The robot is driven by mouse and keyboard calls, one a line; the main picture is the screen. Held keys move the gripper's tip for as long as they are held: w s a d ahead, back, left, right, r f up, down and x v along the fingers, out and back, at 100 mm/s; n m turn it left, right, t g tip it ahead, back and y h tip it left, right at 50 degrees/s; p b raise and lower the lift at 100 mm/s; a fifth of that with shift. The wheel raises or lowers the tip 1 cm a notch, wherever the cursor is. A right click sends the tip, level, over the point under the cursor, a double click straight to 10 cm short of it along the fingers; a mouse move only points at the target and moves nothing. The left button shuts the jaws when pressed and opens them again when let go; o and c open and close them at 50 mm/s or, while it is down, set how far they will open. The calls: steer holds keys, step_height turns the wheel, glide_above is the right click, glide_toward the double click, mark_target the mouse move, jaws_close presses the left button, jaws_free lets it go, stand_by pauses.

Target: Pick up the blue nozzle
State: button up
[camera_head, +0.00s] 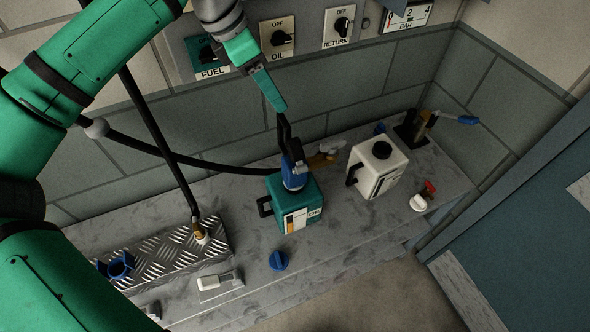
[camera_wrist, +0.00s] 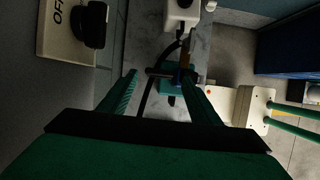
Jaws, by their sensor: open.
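The blue nozzle (camera_head: 293,174) stands roughly upright on top of the green tank (camera_head: 298,212), with a black part rising above it. A black hose runs in from the left behind it. My gripper (camera_head: 282,108) is above the nozzle, pointing down, with its jaws open and apart from the blue body. In the wrist view the open fingers (camera_wrist: 160,76) frame the area over the green tank (camera_wrist: 171,88). A small blue piece shows beside the right fingertip there, too dark to make out well.
A white tank (camera_head: 378,166) stands to the right, near a blue-handled fitting (camera_head: 455,118) and a red-handled valve (camera_head: 424,194). A blue cap (camera_head: 278,260) lies in front. A tread-plate block (camera_head: 165,256) is left. Switch panels (camera_head: 277,38) are on the wall behind my gripper.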

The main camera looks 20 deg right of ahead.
mark_target(285, 118)
steer(key=x, duration=0.7)
steer(key=shift+s+a+f, duration=0.1)
steer(key=shift+a+f, duration=0.15)
steer(key=shift+f, duration=0.25)
jaws_close()
